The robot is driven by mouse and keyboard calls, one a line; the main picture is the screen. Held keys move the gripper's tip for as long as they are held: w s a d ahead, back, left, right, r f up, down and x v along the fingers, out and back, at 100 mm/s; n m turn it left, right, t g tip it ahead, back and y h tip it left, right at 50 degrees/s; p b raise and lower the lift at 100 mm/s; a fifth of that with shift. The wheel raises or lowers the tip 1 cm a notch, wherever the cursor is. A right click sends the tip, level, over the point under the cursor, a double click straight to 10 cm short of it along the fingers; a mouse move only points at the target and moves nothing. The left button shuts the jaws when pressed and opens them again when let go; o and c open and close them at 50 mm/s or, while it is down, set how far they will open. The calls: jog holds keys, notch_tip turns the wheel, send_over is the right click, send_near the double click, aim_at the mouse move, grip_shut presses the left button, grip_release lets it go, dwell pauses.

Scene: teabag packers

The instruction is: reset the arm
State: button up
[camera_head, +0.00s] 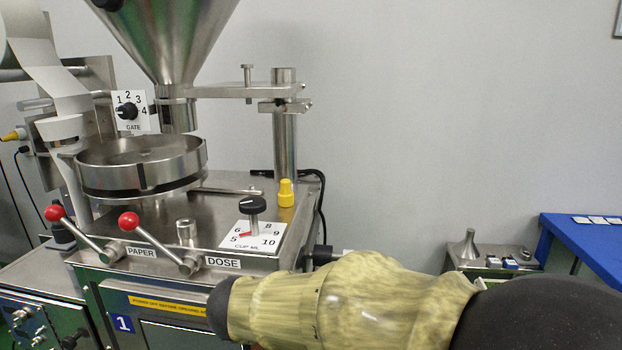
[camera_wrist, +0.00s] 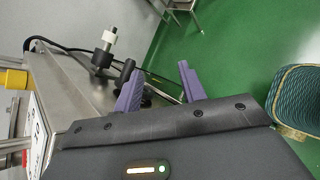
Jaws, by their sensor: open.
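My gripper shows in the wrist view (camera_wrist: 160,92) with its two purple fingers apart and nothing between them. Part of the machine's steel top lies just beyond and left of the fingers, and green floor lies beyond on the right. In the head view, my arm reaches in from the lower right in front of the packing machine (camera_head: 225,215). My gripper's fingers cannot be seen in the head view.
The machine carries a steel hopper (camera_head: 165,35), a round pan (camera_head: 140,165), two red-knobbed levers (camera_head: 128,222), a black dose knob (camera_head: 252,205) and a yellow cap (camera_head: 286,192). A blue table (camera_head: 590,245) stands at the right. Bare wall fills the upper right.

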jog(key=s+d+f+m+g+y, duration=0.3)
jog(key=s+d+f+m+y, duration=0.15)
jog(key=d+f+m, duration=0.5)
jog(key=s+d+f+m+g+y, duration=0.25)
jog(key=s+d+f+m, duration=0.35)
jog(key=m, duration=0.6)
notch_tip(320, 180, up, 21)
jog(key=w+a+p, duration=0.1)
jog(key=a+p, duration=0.1)
jog(key=p, duration=2)
jog(key=shift+w+r+p, duration=0.2)
jog(key=shift+w+p, duration=0.1)
jog(key=shift+m, duration=0.25)
jog(key=shift+w+a, duration=0.1)
